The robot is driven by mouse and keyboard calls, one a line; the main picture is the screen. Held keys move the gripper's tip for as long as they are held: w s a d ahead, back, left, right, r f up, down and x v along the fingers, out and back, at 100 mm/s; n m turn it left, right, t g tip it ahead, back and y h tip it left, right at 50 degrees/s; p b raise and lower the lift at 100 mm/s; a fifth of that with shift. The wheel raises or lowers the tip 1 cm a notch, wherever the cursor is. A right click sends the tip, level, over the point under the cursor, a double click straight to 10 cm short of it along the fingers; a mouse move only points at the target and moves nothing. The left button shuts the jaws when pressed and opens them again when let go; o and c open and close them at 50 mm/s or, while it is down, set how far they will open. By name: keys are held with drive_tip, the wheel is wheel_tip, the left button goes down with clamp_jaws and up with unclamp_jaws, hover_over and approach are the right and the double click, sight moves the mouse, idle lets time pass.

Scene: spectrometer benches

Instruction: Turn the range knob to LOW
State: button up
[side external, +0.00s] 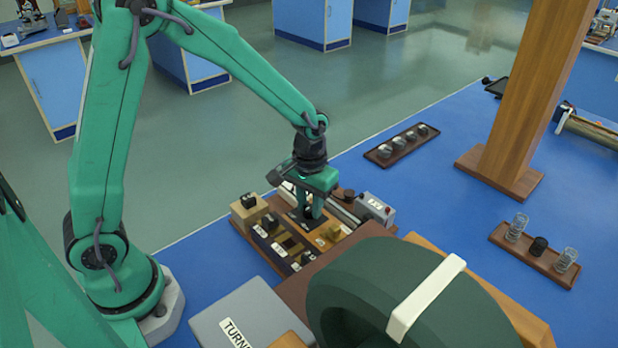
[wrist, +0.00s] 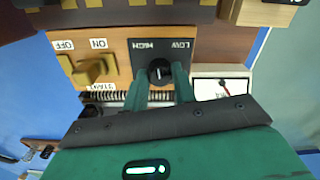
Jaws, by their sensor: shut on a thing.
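The range knob (wrist: 160,71) is a small round black dial on a dark plate (wrist: 178,57) in the wrist view. Above it on the plate are the labels HIGH, on the left, and LOW, on the right. A pale mark on the knob runs roughly up and down, between the two labels; its exact setting is hard to tell. My gripper (wrist: 160,84) has one green finger on each side of the knob and is shut on it. In the side external view my gripper (side external: 311,210) points down onto the panel and hides the knob.
A tan block switch (wrist: 91,70) marked OFF and ON sits left of the knob. A white meter (wrist: 220,88) is to the right. In the side external view a big dark green ring (side external: 365,275) with a white strap stands in front of the panel.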

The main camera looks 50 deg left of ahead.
sight(309, 207)
drive_tip(key=m, duration=0.4)
drive_tip(key=shift+m, duration=0.4)
drive_tip(key=m, duration=0.4)
drive_tip(key=o, duration=1)
drive_tip(key=shift+r, duration=0.15)
drive_tip(key=shift+r, duration=3.8)
